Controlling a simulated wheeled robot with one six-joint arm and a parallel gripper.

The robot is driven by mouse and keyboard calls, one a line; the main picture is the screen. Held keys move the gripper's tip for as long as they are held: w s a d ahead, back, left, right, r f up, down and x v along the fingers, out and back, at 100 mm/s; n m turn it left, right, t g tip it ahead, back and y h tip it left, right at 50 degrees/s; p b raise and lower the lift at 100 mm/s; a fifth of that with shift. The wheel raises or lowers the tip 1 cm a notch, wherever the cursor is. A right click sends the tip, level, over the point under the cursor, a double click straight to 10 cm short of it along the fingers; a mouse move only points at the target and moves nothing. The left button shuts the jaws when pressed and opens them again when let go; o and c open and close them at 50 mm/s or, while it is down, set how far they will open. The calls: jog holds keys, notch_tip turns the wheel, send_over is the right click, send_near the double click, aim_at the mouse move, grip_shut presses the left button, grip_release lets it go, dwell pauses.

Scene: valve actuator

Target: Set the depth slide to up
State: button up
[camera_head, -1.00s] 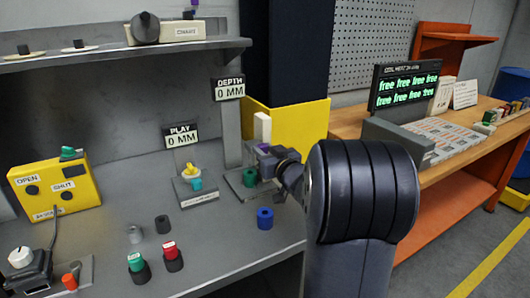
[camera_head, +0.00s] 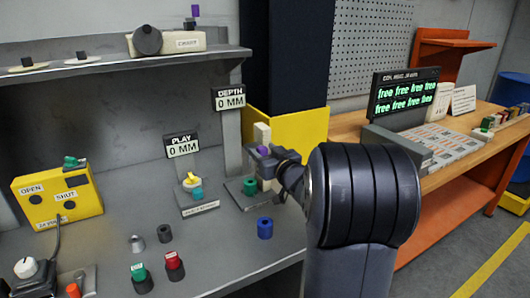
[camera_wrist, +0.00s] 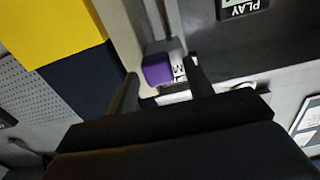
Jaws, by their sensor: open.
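The depth slide is a pale upright (camera_head: 262,133) beside the "DEPTH 0 MM" sign (camera_head: 229,98) at the right end of the grey bench. A purple knob (camera_head: 263,149) sits on its lower part. My gripper (camera_head: 268,157) is at the knob's height, reaching in from the right. In the wrist view the purple knob (camera_wrist: 157,69) lies between and just beyond the two open fingers (camera_wrist: 161,82), nearer the left one. Whether either finger touches it I cannot tell. The slide's foot is partly hidden by my gripper.
A green knob (camera_head: 250,187) stands on the base just left of my gripper, and a blue ring (camera_head: 265,228) lies in front. The "PLAY 0 MM" sign (camera_head: 182,146) and its yellow-knobbed fixture (camera_head: 192,180) stand to the left. A yellow panel (camera_head: 300,130) is close behind.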

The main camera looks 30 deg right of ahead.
jog(key=shift+s, duration=0.1)
jog(key=s, duration=1)
jog(key=shift+s+d, duration=0.2)
jog(key=shift+s, duration=0.15)
jog(key=w, duration=1)
jog(key=shift+w+a, duration=0.15)
jog(key=shift+a, duration=0.05)
jog(key=shift+w+f+b, duration=0.3)
jog(key=shift+f+b, duration=0.45)
jog(key=shift+f, duration=0.15)
